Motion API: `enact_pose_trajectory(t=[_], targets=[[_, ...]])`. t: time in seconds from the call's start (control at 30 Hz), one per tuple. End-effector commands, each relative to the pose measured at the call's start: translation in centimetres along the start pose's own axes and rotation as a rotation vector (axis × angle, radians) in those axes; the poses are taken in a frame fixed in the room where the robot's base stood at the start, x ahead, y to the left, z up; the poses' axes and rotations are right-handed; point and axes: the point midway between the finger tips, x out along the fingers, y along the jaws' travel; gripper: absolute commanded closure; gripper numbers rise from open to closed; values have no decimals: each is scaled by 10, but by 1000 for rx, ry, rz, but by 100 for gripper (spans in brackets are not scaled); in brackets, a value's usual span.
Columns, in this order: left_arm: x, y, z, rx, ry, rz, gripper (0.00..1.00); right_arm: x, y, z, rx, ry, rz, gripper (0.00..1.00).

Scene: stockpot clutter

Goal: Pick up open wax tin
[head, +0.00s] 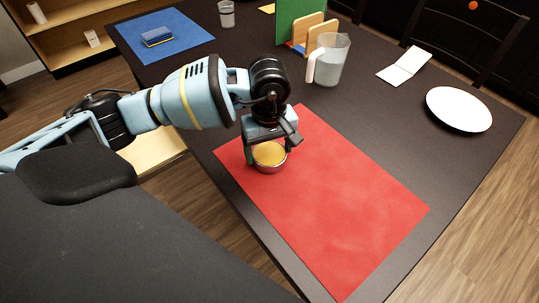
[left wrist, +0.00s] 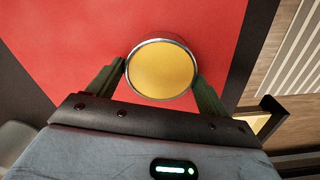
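The open wax tin (head: 268,157) is a short round metal tin with yellow wax showing at its top. In the left wrist view the tin (left wrist: 161,69) sits between the fingertips of my left gripper (left wrist: 160,72), one finger against each side with no visible gap. In the head view my left gripper (head: 268,150) points down over the tin and partly hides it. I cannot tell whether the tin touches the mat. My right gripper is not in view.
Behind the mat stand a clear pitcher (head: 328,60) and a wooden rack (head: 313,32) with a green board (head: 292,20). A white plate (head: 459,109) and an open booklet (head: 404,66) lie at right. A blue mat (head: 185,27) holds a blue-and-yellow block (head: 157,37). The rest of the red mat is clear.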

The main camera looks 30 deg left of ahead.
Motion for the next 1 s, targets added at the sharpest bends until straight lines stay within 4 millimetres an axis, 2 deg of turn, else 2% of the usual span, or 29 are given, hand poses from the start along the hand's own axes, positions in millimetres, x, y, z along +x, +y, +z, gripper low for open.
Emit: enact_pose_trajectory(t=[0.03, 0.2, 0.27, 0.63, 0.77, 0.9, 1.0], targets=[[0, 0, 0, 0, 0, 0, 28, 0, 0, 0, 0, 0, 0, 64], [0, 0, 0, 0, 0, 0, 50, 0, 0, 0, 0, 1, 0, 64], [-1, 0, 0, 0, 1, 1, 56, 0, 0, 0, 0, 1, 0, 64], [-6, 0, -1, -1, 2, 2, 56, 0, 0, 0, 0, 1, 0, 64], [-18, 1, -1, -1, 2, 4, 56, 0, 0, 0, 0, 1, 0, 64], [-40, 1, -1, 0, 3, 5, 56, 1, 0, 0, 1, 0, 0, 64], [-37, -21, -5, -3, 2, -1, 56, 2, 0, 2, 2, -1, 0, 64]])
